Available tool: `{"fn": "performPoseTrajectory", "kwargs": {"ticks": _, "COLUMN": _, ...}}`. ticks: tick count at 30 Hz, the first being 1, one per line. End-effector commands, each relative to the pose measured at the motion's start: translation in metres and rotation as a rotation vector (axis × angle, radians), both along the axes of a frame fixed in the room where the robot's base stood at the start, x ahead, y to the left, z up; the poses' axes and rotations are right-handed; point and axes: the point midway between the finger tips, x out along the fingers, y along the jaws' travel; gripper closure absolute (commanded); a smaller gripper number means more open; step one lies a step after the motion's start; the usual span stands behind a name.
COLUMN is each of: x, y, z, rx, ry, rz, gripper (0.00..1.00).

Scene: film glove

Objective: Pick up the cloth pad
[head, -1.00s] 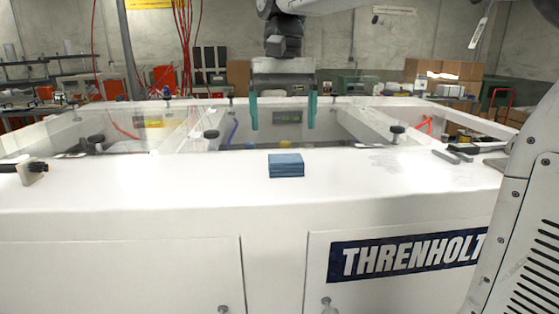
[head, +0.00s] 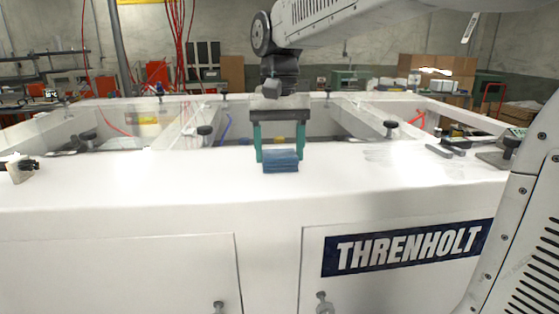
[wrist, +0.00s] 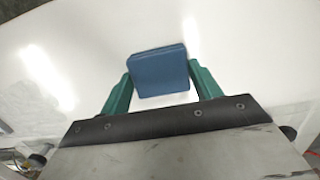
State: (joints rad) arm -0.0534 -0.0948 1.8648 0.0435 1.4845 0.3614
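The cloth pad (head: 281,161) is a small blue folded stack lying on the white top surface of the bench. My gripper (head: 279,152) is lowered over it, with its two green fingers spread, one on the left and one on the right of the pad. In the wrist view the pad (wrist: 158,72) sits between and slightly beyond the fingertips of my gripper (wrist: 158,82). The fingers are open, with small gaps that look narrow; contact with the pad cannot be made out.
The white bench top (head: 130,180) is clear around the pad. Behind it are sunken bays with clear panels and black knobs (head: 205,131). A dark tool (head: 22,166) lies at the far left, and grey bars (head: 440,150) lie at the right.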

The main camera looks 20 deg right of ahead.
Motion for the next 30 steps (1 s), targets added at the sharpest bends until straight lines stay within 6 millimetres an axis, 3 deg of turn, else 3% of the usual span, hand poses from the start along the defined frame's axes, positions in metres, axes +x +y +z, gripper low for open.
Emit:
{"fn": "performPoseTrajectory", "kwargs": {"ticks": 13, "x": 0.0, "y": 0.0, "z": 0.005, "rx": 0.001, "ry": -0.001, "rz": 0.0, "gripper": 0.59}}
{"fn": "performPoseTrajectory", "kwargs": {"ticks": 21, "x": 0.001, "y": 0.0, "z": 0.036, "rx": 0.0, "ry": -0.003, "rz": 0.0, "gripper": 0.59}}
{"fn": "performPoseTrajectory", "kwargs": {"ticks": 30, "x": 0.035, "y": -0.06, "z": 0.041, "rx": 0.0, "ry": 0.001, "rz": -0.007, "gripper": 0.59}}
